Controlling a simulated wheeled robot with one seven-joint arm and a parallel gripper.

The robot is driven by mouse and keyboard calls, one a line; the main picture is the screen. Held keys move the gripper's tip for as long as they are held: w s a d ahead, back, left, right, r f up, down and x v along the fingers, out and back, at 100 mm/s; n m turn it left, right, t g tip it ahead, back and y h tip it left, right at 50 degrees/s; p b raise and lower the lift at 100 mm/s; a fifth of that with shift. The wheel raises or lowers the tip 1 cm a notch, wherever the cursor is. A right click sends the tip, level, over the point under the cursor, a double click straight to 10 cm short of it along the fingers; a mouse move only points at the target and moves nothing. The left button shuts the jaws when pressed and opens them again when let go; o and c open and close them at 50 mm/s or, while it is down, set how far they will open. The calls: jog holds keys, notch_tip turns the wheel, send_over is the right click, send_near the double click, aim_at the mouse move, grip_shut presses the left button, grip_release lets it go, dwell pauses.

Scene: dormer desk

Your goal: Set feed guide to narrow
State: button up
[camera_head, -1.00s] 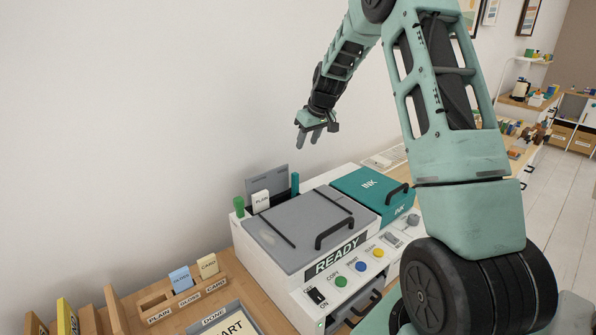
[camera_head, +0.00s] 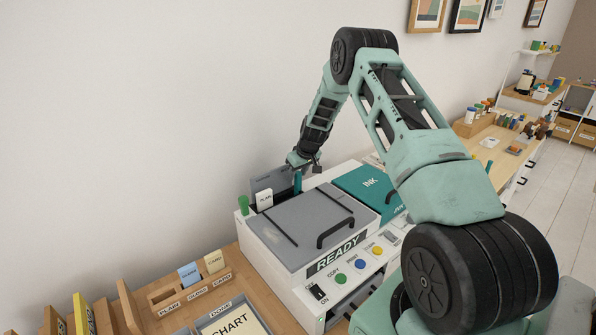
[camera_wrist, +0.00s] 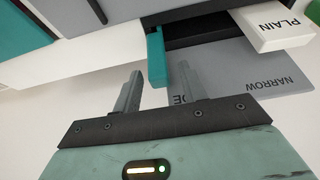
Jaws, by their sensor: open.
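The feed guide is an upright teal tab (camera_wrist: 156,58) at the rear feed slot of the white printer (camera_head: 262,238). It also shows in the head view (camera_head: 298,183). The grey plate (camera_wrist: 235,82) behind it reads NARROW at the right in the wrist view; a label ending in "DE" is partly hidden by my finger. The guide is near that end, away from NARROW. My gripper (camera_wrist: 160,72) is open, one finger on each side of the guide in the wrist view. I see no clear contact. In the head view my gripper (camera_head: 300,163) is just above the guide.
The grey lid (camera_head: 312,225) and teal INK cover (camera_head: 367,188) are in front. The wall is close behind. A wooden card holder (camera_head: 190,290) is at the lower left.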

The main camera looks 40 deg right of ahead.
jog(key=shift+f, duration=0.1)
grip_shut()
jog(key=a+b, duration=0.1)
jog(key=a, duration=0.3)
jog(key=a+b, duration=0.1)
jog(key=a, duration=0.2)
jog(key=shift+w+b, duration=0.25)
jog(key=shift+b, duration=0.1)
grip_release()
jog(key=b+v, duration=0.5)
jog(key=v, duration=1.2)
jog(key=shift+r, duration=0.25)
